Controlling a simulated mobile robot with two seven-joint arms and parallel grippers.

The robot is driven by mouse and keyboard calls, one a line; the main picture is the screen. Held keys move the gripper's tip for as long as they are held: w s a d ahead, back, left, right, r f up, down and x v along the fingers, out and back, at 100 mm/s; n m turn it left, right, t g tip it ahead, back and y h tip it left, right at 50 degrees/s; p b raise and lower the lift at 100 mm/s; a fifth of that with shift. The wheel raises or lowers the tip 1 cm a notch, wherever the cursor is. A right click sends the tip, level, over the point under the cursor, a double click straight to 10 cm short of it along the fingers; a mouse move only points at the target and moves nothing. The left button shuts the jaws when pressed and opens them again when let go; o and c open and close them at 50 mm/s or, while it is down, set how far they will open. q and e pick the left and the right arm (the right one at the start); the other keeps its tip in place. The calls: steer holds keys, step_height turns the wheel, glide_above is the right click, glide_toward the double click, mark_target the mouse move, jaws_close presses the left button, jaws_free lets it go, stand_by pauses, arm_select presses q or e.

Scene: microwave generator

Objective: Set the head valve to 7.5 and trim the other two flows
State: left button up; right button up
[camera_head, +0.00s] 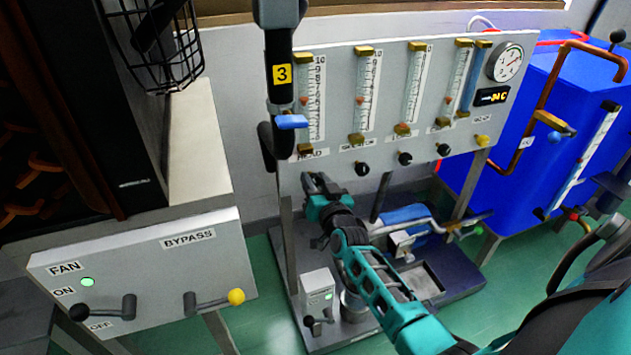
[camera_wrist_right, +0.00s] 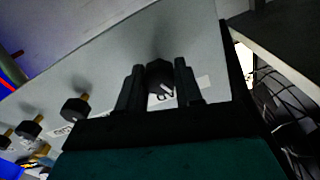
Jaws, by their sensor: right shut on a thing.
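The grey flow panel (camera_head: 385,120) carries several upright flow tubes with brass ends. Black knobs sit below the other tubes, such as the second knob (camera_head: 362,169) and third knob (camera_head: 405,158). My right gripper (camera_head: 318,182) is at the panel's lower left, below the leftmost tube. In the right wrist view its fingers (camera_wrist_right: 159,85) are shut on a black knob (camera_wrist_right: 160,75). My left gripper is not in view.
A black pipe marked 3 with a blue lever (camera_head: 291,122) stands close to the leftmost tube. A fan and bypass box (camera_head: 150,265) is at lower left. A blue tank (camera_head: 560,130) is at right, and a pressure gauge (camera_head: 505,62) sits at upper right.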

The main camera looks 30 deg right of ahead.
steer(key=shift+r+n+p, duration=0.3)
steer(key=shift+n+p, duration=0.4)
steer(key=shift+p, duration=0.2)
steer(key=shift+n+p, duration=0.35)
steer(key=shift+n, duration=0.25)
steer(key=shift+f+n, duration=0.15)
steer(key=shift+n, duration=0.65)
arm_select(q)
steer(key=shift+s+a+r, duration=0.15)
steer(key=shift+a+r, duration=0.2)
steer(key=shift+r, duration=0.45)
arm_select(e)
steer(key=o, duration=1)
steer(key=shift+o, duration=0.2)
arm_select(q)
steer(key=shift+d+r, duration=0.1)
arm_select(e)
steer(key=shift+f, duration=0.1)
